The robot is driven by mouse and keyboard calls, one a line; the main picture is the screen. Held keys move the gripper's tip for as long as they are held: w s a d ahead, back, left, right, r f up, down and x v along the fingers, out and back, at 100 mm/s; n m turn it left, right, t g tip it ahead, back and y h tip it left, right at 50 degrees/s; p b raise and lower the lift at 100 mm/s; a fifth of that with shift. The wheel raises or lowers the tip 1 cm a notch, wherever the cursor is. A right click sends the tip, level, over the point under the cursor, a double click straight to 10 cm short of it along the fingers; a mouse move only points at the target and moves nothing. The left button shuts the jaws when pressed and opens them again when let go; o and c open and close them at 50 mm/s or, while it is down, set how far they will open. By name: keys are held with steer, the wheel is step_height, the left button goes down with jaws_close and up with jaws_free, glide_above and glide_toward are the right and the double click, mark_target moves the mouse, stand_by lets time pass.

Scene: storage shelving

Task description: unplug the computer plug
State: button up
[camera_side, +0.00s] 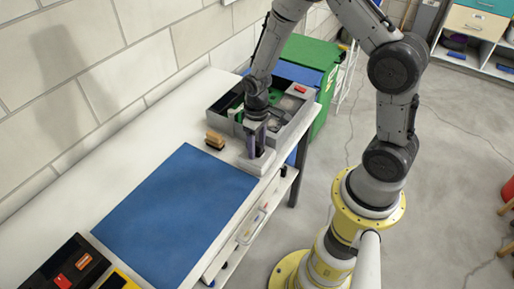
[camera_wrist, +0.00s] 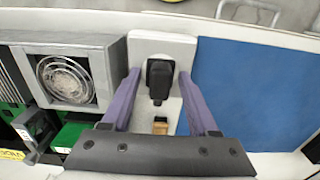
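The black computer plug (camera_wrist: 160,78) sits in a white block (camera_wrist: 150,43) beside the computer case. In the wrist view it lies between the two purple fingers of my gripper (camera_wrist: 161,77). The fingers are spread, with a visible gap on each side of the plug. In the side view my gripper (camera_side: 258,145) points down at the white block (camera_side: 257,162) at the bench's front edge. The plug is hidden behind the fingers there. The open grey computer case (camera_side: 290,135) stands right behind the block. Its fan (camera_wrist: 66,80) shows in the wrist view.
A wooden-topped brush (camera_side: 215,139) stands left of the block; it also shows between the fingers in the wrist view (camera_wrist: 160,127). A blue mat (camera_side: 175,205) covers the middle of the white bench. A black box (camera_side: 65,268) is at lower left. A green bin (camera_side: 315,55) stands behind.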

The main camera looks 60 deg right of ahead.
mark_target(257, 143)
jaws_close()
steer(key=shift+r, duration=0.15)
steer(key=shift+r, duration=2.85)
